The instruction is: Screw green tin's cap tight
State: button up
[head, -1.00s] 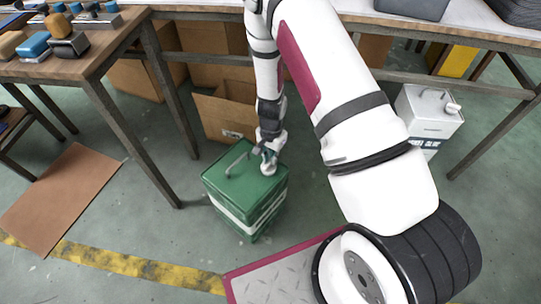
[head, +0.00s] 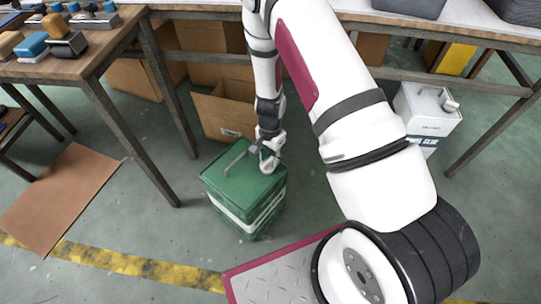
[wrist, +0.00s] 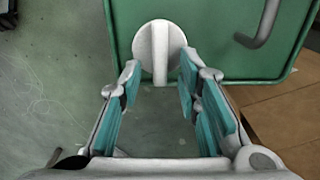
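The green tin (head: 225,182) stands on the floor, a box-shaped can with a pale band round its side and a bar handle (head: 236,158) on top. Its cap (wrist: 145,45) is a round whitish disc with a raised bar across it, near the tin's edge in the wrist view. The cap shows small in the head view (head: 267,166), partly behind my gripper. My gripper (wrist: 159,70) is open, its teal-padded fingers pointing at the cap. The fingertips lie to either side of the cap's near part, with gaps visible; whether they touch is not clear.
An open cardboard box (head: 222,113) stands close behind the tin. A workbench (head: 110,55) with stamps is at left, and a long table (head: 450,85) runs along the back. A white can (head: 428,112) stands at right.

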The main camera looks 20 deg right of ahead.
aim_at(270, 158)
notch_tip(270, 158, up, 12)
dwell(0.6)
dwell(0.5)
